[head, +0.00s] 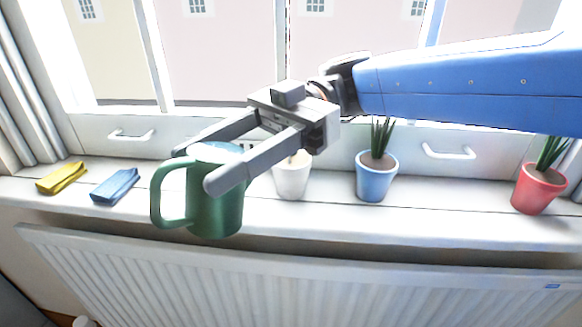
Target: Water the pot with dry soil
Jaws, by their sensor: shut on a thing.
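My gripper (196,167) is shut on a green mug (216,210), one finger on each side near its rim. The mug is upright in front of the window sill, its handle to the left, with a pale surface inside. A white pot (292,181) stands on the sill just right of the mug; my gripper hides most of its top. A blue pot (376,182) with a green plant and brownish soil stands right of it. A red pot (537,192) with a green plant and brown soil stands at the far right. I cannot tell which soil is dry.
A yellow folded cloth (61,178) and a blue folded cloth (115,186) lie on the left of the sill (465,205). A white radiator (300,285) is below. The window with white handles is behind. The sill between the blue and red pots is clear.

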